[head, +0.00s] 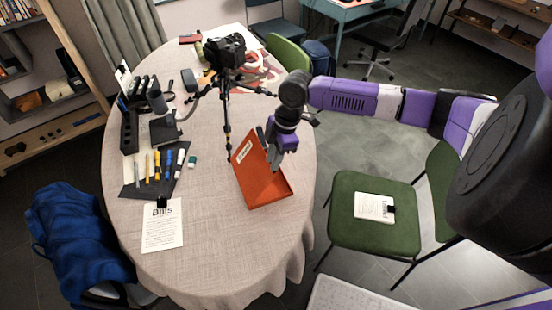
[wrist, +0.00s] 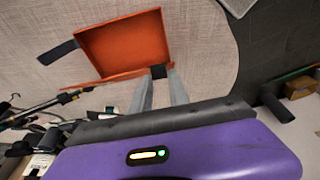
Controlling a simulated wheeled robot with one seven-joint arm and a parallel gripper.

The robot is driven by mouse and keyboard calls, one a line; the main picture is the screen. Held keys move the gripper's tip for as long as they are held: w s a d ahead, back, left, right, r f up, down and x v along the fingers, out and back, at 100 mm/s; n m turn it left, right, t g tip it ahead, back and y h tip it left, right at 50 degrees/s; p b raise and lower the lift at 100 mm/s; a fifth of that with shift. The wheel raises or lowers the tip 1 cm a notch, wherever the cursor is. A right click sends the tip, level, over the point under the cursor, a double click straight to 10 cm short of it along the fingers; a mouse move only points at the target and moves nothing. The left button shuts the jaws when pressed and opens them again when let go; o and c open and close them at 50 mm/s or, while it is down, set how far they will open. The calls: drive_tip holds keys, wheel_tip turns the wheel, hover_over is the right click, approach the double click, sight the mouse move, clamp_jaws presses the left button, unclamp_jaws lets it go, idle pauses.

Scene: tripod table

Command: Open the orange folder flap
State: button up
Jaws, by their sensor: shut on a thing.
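The orange folder (head: 268,188) lies on the round table near its right edge, with a shallow tray-like inside showing. Its flap (head: 247,160), with a white label, stands raised at a steep tilt on the left side. In the wrist view, the folder's orange inside (wrist: 125,42) is in plain sight and the flap (wrist: 105,79) shows as a thin edge. My gripper (head: 270,150) is at the raised flap's upper edge. In the wrist view, my gripper (wrist: 158,73) is shut on that edge; the exact contact is partly hidden by the fingertips.
A tripod with a camera (head: 226,50) stands close behind the folder, one leg near the flap. Markers (head: 168,163) lie on a dark mat to the left. A printed sheet (head: 162,226) lies at the front. A green chair (head: 372,235) stands right of the table.

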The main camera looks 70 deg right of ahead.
drive_tip(key=shift+w+a+r, duration=0.5)
drive_tip(key=shift+w+a, duration=0.15)
drive_tip(key=shift+w, duration=0.05)
drive_tip(key=shift+w+a+r, duration=0.25)
drive_tip(key=shift+w+a, duration=0.4)
drive_tip(key=shift+w+a+r, duration=0.3)
drive_tip(key=shift+w+a, duration=0.3)
drive_tip(key=shift+w+a+r, duration=0.25)
drive_tip(key=shift+w+a, duration=0.4)
drive_tip(key=shift+w+a+r, duration=0.1)
drive_tip(key=shift+w+a, duration=0.9)
drive_tip(key=shift+a, duration=0.1)
